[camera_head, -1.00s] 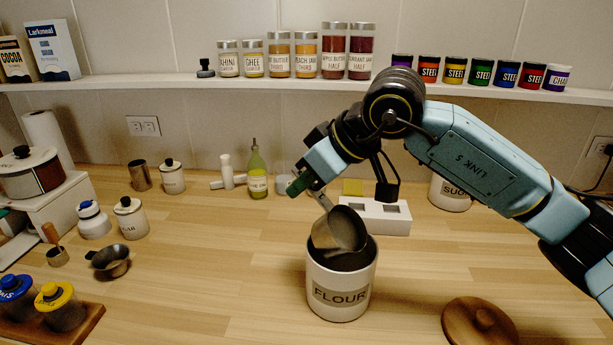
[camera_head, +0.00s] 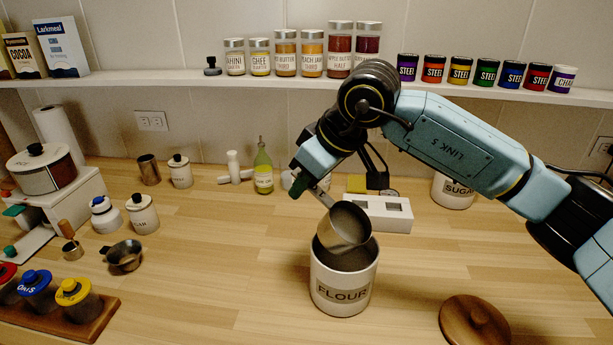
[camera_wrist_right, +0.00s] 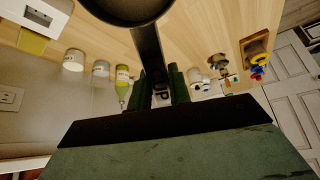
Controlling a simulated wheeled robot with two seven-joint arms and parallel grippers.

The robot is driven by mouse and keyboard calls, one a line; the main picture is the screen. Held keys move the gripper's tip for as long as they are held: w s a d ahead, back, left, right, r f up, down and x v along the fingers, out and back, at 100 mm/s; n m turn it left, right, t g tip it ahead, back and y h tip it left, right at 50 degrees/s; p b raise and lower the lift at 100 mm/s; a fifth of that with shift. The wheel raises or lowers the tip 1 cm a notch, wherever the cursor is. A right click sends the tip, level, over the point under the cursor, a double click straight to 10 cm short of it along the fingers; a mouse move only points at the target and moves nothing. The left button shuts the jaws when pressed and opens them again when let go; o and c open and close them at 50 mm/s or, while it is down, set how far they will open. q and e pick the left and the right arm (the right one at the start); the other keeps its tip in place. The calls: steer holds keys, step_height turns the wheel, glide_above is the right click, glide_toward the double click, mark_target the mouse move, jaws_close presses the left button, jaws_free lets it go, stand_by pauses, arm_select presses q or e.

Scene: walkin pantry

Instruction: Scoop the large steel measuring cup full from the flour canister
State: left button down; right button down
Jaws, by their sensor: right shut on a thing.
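The white flour canister (camera_head: 343,284) stands open on the wooden counter. The large steel measuring cup (camera_head: 346,226) is tilted at the canister's mouth, its lower part overlapping the rim in the head view. Whether flour is in the cup cannot be told. My right gripper (camera_head: 308,187) is shut on the cup's handle, above and left of the canister. The right wrist view shows the handle (camera_wrist_right: 150,50) running into the fingers (camera_wrist_right: 163,88) and the dark cup (camera_wrist_right: 125,8) at the top edge. My left gripper is not in view.
A round wooden lid (camera_head: 474,322) lies right of the canister. A white block with square holes (camera_head: 378,213) and a sugar canister (camera_head: 453,192) stand behind. A smaller steel cup (camera_head: 124,256) and a jar rack (camera_head: 98,322) are left. Counter between is clear.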

stand_by(0.4)
steer(key=shift+w+a+f+g+h+p, duration=0.1)
steer(key=shift+w+a+g+h+p, duration=0.15)
steer(key=shift+g+h+p, duration=0.6)
steer(key=shift+w+a+g+h+p, duration=0.15)
steer(key=shift+a+h+p, duration=0.15)
steer(key=shift+p, duration=1.05)
steer(key=shift+f, duration=0.1)
